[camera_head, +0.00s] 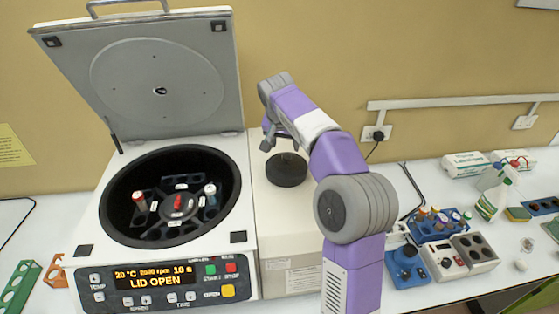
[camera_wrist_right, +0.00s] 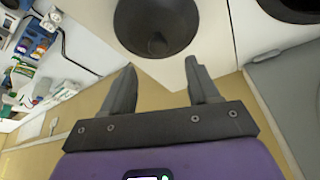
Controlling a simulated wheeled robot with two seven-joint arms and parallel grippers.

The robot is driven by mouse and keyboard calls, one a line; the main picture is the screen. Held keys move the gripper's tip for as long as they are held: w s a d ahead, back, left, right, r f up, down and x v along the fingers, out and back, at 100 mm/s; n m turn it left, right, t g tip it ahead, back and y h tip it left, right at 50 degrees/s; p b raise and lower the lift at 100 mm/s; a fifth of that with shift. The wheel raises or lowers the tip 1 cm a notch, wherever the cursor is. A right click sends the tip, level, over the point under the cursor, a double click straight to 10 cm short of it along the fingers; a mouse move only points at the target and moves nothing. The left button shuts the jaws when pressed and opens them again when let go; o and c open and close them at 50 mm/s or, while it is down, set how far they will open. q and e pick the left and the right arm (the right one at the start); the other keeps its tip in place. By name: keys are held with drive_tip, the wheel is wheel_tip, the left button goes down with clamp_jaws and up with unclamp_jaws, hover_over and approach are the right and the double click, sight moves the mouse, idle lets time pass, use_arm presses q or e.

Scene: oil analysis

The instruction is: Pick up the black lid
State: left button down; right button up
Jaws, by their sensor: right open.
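The black lid (camera_head: 287,170) is a round dark disc lying on the white top of the centrifuge housing, right of the open bowl. It also shows in the right wrist view (camera_wrist_right: 155,25) at the top, with a small dark knob near its lower edge. My right gripper (camera_head: 280,143) is just behind and above the lid in the head view. In the right wrist view its two fingers (camera_wrist_right: 160,80) are spread and empty, short of the lid. My left gripper is in neither view.
The centrifuge (camera_head: 165,270) has its hinged cover (camera_head: 150,75) raised, and its display reads LID OPEN. Its rotor (camera_head: 177,203) holds several tubes. Right of my arm are a blue tube rack (camera_head: 430,232), a small mixer (camera_head: 405,265) and a spray bottle (camera_head: 492,203).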

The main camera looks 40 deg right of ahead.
sight(286, 156)
drive_tip(key=x, duration=0.6)
drive_tip(key=shift+s+a+f, duration=0.1)
drive_tip(key=shift+s+a, duration=0.05)
drive_tip(key=shift+a, duration=0.05)
drive_tip(key=shift+s+d+f, duration=0.1)
drive_tip(key=shift+f, duration=0.1)
drive_tip(key=c, duration=0.3)
clamp_jaws()
